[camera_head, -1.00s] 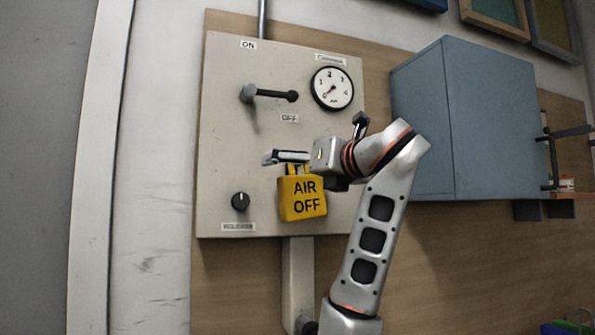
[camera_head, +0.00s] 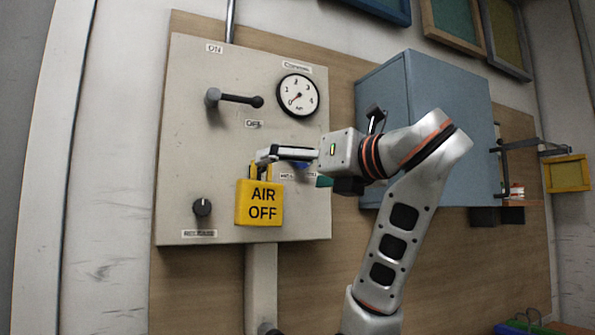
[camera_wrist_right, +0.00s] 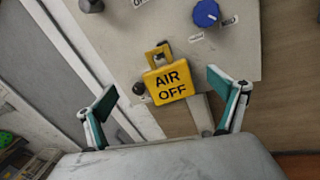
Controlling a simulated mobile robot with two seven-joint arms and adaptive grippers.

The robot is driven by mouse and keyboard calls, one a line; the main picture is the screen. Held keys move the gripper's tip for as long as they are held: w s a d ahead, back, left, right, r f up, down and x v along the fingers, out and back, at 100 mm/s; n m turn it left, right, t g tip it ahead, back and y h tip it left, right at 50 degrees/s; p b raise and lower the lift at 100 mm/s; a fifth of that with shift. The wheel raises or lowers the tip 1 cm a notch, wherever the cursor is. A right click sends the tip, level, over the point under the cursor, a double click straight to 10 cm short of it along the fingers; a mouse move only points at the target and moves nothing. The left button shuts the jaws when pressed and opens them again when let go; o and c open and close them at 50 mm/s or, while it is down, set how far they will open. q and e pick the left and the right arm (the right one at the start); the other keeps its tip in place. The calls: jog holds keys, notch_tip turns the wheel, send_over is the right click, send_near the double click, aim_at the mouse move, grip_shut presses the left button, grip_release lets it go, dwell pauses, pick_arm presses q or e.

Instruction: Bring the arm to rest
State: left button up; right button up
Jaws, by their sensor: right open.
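My right gripper (camera_head: 270,156) is in front of the grey control panel (camera_head: 190,140) in the head view. In the right wrist view its two fingers (camera_wrist_right: 165,108) are spread wide with nothing between them touching. A yellow lock tag (camera_head: 259,203) marked AIR OFF hangs on the panel, below and beside the gripper tip. In the right wrist view the tag (camera_wrist_right: 168,84) sits ahead of the fingers, apart from them. My left gripper is not in view.
The panel carries a black lever (camera_head: 235,99), a gauge (camera_head: 297,96) and a RELEASE knob (camera_head: 202,207). A blue-grey cabinet (camera_head: 440,120) stands out from the wall behind my right arm. A blue knob (camera_wrist_right: 206,13) shows in the right wrist view.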

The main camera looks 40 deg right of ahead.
jog(key=shift+s, duration=0.45)
